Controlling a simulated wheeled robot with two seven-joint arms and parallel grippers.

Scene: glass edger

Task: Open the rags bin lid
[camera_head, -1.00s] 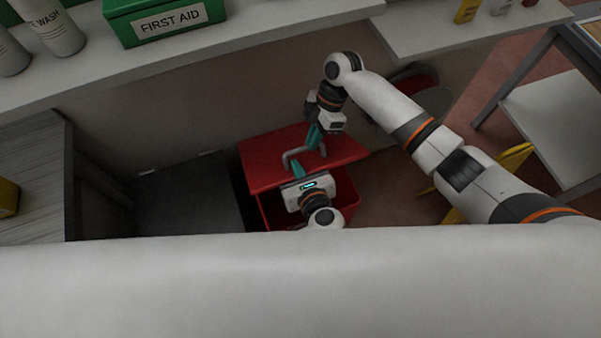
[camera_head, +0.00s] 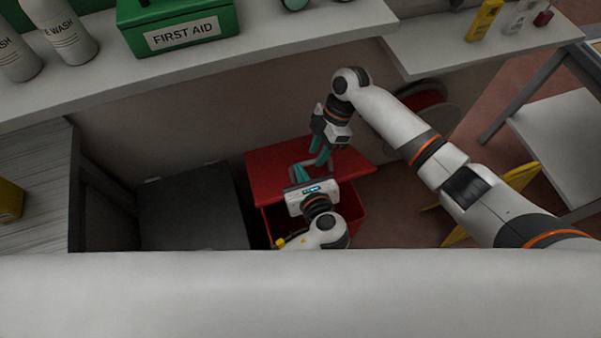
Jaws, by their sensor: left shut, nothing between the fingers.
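The red rags bin (camera_head: 356,222) stands low in front of me, with its red lid (camera_head: 270,170) over it. The lid's near edge is above the bin rim, and a dark gap shows beneath it. A grey handle (camera_head: 294,173) is on the lid, partly hidden by my grippers. My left gripper (camera_head: 302,172) is shut and empty at the lid's near edge, its tips close to the handle. My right gripper (camera_head: 318,159) points down over the lid beside the handle. I cannot tell whether its teal fingers touch or grip the handle.
A dark grey box (camera_head: 190,205) stands left of the bin. A shelf with a green first aid box (camera_head: 180,25) overhangs behind. A reel (camera_head: 430,105) hangs at the wall, and a yellow stand (camera_head: 520,177) is on the floor to the right.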

